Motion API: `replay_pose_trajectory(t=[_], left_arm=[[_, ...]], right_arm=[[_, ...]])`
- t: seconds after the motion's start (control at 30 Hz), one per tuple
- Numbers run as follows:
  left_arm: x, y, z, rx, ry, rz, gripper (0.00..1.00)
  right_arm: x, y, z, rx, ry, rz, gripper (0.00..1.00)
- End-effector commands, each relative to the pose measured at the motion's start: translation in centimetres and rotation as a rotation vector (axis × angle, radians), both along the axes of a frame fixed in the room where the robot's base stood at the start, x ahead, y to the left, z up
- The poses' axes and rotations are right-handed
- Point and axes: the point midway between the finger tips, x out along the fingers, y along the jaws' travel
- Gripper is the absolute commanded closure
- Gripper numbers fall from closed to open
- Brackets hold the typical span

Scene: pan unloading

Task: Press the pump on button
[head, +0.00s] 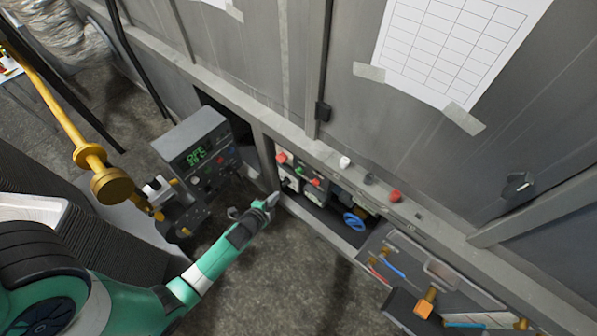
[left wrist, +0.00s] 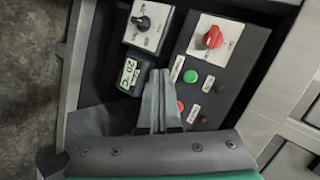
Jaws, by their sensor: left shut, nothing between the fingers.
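A control panel sits in the cabinet recess in the head view. In the left wrist view the panel (left wrist: 232,60) carries a green button (left wrist: 190,76), a red button (left wrist: 180,106) below it and a large red rotary switch (left wrist: 212,38) above. Small labels lie beside the buttons, too small to read, so I cannot tell which is marked pump on. My left gripper (head: 271,200) is shut and empty at the recess opening. In the left wrist view its fingertips (left wrist: 159,74) appear just left of the green button; contact cannot be told. My right gripper is not in view.
A black knob (left wrist: 143,22) and a small display (left wrist: 130,73) are left of the panel. The cabinet's front rail (head: 375,190) runs above the recess. A grey unit with a green readout (head: 195,157) stands left of my gripper. A blue handwheel (head: 354,221) is to the right.

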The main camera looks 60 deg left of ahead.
Motion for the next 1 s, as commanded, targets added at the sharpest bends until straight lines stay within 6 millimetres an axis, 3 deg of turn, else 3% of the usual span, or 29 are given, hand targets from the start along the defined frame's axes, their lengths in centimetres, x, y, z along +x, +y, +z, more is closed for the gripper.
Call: replay_pose_trajectory(t=[0.17, 0.63, 1.0], left_arm=[[1.2, 0.4, -0.1, 0.001, -0.002, 0.0, 1.0], [7.1, 2.7, -0.2, 0.001, -0.002, -0.001, 1.0], [8.2, 3.1, 0.0, 0.0, -0.001, -0.001, 1.0]], right_arm=[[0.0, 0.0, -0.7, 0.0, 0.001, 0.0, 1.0], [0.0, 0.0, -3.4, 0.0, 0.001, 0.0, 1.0], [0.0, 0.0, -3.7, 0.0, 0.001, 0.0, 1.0]])
